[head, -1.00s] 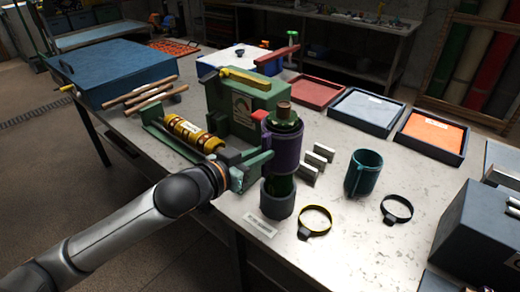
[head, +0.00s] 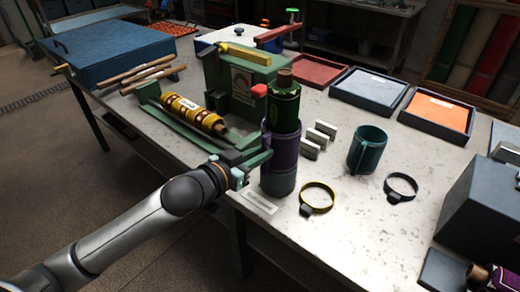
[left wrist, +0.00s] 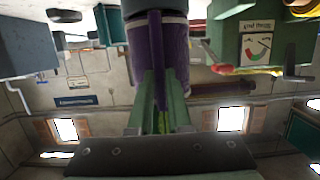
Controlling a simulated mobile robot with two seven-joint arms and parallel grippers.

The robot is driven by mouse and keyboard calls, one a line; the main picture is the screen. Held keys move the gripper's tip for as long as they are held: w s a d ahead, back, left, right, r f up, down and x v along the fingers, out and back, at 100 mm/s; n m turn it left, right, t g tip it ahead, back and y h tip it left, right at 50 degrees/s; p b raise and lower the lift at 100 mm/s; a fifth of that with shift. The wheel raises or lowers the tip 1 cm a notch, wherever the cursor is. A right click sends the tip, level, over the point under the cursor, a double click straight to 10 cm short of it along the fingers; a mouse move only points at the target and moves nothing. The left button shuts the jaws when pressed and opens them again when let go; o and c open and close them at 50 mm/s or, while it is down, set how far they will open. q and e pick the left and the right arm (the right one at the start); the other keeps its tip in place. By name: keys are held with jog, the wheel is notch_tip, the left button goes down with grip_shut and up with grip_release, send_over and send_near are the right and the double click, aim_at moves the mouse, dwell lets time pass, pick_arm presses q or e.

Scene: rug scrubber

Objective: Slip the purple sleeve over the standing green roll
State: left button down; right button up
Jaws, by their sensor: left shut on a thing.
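The green roll (head: 284,104) stands upright with its wooden core end on top. The purple sleeve (head: 283,150) is around its lower part, and the roll's upper part sticks out above. The sleeve's lower end is at the grey cup (head: 278,184) at the foot of the roll, with no green showing between them. My left gripper (head: 262,158) is shut on the sleeve's side fin at the left. In the left wrist view the green fingers (left wrist: 158,95) pinch the purple fin, with the sleeve (left wrist: 175,50) behind.
A green machine (head: 238,85) and a yellow roll (head: 190,112) on a green cradle stand left of the roll. Small grey blocks (head: 318,140), a teal sleeve (head: 367,149), a yellow ring clamp (head: 317,197) and a black ring clamp (head: 401,187) are to the right.

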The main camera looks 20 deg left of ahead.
pick_arm(q)
jog(key=shift+f, duration=0.1)
jog(key=c, duration=0.8)
grip_release()
jog(key=shift+p+v, duration=1.85)
jog(key=shift+v, duration=4.4)
